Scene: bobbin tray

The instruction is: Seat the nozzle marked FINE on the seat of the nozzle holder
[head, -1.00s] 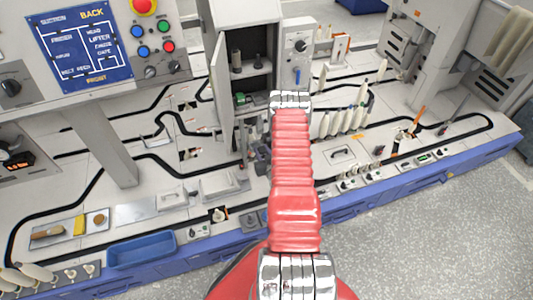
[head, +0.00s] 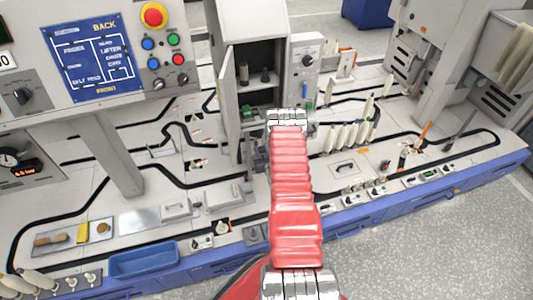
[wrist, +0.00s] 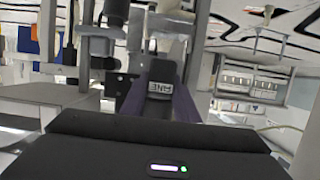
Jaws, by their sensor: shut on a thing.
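The dark nozzle (wrist: 161,74) shows in the wrist view with a pale label reading FINE, seen upside down. My gripper (wrist: 160,98) is shut on it, one finger on each side. The nozzle's lower end is hidden. Behind it in the wrist view stand grey metal posts and blocks (wrist: 97,45); I cannot tell whether these are the nozzle holder. In the head view my red arm hides most of the gripper and the nozzle. I cannot make out the holder's seat or whether the nozzle touches anything.
A grey cabinet (head: 226,105) with its door open stands just beyond my arm, with small dark parts inside. A control box (head: 305,65) adjoins it on the right. A blue tray (head: 143,262) sits at the front left.

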